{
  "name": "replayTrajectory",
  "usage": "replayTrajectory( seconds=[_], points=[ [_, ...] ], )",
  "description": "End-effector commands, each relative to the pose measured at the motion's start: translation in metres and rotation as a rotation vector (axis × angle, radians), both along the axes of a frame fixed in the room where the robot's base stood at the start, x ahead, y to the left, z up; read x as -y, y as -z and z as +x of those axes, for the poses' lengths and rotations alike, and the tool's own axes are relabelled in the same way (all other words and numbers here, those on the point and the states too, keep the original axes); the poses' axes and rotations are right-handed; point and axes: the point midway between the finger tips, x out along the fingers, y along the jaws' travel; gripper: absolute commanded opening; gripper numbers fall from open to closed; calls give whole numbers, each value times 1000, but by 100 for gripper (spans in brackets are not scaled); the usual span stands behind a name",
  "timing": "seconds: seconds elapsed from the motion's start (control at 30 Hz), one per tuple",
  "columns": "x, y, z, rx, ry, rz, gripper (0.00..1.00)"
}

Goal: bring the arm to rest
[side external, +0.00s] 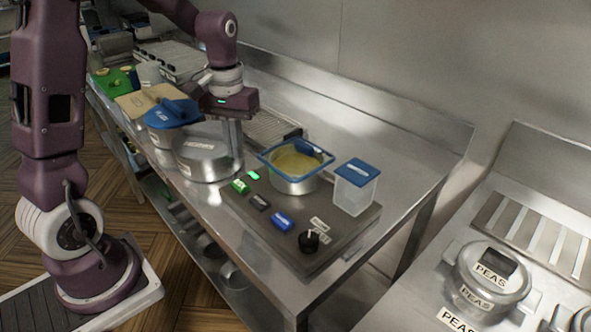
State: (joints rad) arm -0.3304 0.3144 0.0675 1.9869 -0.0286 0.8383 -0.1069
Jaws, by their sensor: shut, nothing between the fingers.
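My gripper (233,157) points straight down above the steel counter, with its fingers together and empty. Its fingertips show in front of or beside a round steel pot (200,160); I cannot tell whether they touch it. My arm reaches in from the upper left, bent at the elbow.
Right of my gripper, a grey panel (345,232) carries a blue-rimmed pan of yellowish content (296,164), a blue-lidded clear tub (355,187), coloured buttons and a black knob (309,240). A blue lid (172,112) and a board (140,100) lie left. A PEAS pot (490,275) stands far right.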

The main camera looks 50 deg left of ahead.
Motion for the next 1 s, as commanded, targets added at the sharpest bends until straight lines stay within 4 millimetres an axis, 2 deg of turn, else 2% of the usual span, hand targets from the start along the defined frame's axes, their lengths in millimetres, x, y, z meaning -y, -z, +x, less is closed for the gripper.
replayTrajectory(
  seconds=[0.07,0.13,0.2,0.3,0.4,0.5,0.63,1.0],
  points=[
    [13,-18,-7,36,35,9,0],
    [35,-46,-24,100,103,27,0],
    [63,-76,-53,182,192,47,0],
    [95,-101,-99,294,317,77,0],
    [115,-109,-140,386,417,102,0],
    [124,-108,-166,447,480,118,0],
    [127,-106,-178,477,512,128,0],
    [127,-106,-178,477,511,128,0]
  ],
)
